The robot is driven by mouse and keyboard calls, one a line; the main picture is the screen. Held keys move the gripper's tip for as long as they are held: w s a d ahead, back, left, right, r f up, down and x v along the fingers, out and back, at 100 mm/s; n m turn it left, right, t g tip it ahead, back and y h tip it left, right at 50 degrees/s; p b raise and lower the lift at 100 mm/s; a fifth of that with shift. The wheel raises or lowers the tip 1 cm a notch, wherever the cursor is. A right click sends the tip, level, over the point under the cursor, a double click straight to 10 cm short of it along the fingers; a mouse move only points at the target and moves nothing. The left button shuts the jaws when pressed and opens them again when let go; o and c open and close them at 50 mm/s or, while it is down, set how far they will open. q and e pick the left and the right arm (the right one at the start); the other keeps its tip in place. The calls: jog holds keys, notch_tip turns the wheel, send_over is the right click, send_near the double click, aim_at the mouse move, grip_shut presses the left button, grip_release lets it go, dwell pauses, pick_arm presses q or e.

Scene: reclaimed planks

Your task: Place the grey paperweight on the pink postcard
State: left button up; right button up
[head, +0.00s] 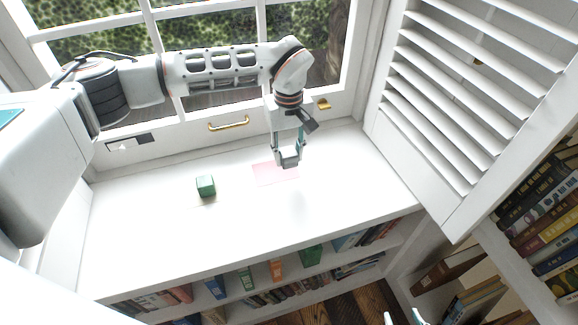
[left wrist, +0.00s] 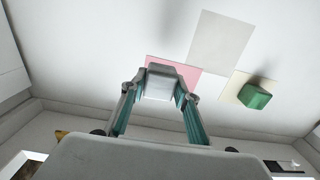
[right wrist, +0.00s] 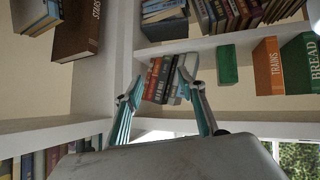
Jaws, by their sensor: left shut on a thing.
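The grey paperweight (head: 289,161) is a small block between the fingertips of my left gripper (head: 288,153), which is shut on it. It also shows in the left wrist view (left wrist: 160,83). The pink postcard (head: 266,175) lies flat on the white sill, below and partly behind the gripper in the head view; it also shows in the left wrist view (left wrist: 187,72). The paperweight overlaps the postcard in both views; I cannot tell whether they touch. My right gripper (right wrist: 160,95) is open and empty, facing the bookshelves; only its fingertips show at the head view's bottom edge.
A green block (head: 205,185) stands on a cream card (left wrist: 237,91) left of the postcard in the head view. A pale grey sheet (left wrist: 222,42) lies nearby. A louvred shutter (head: 470,90) stands at right, bookshelves are below. The sill's right part is clear.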

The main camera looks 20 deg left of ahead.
aim_at(289, 176)
pick_arm(q)
notch_tip(289, 176, down, 5)
jog(key=shift+f+b, duration=0.1)
jog(key=shift+b, duration=0.25)
jog(key=o, duration=1.3)
jog(key=shift+f, duration=0.1)
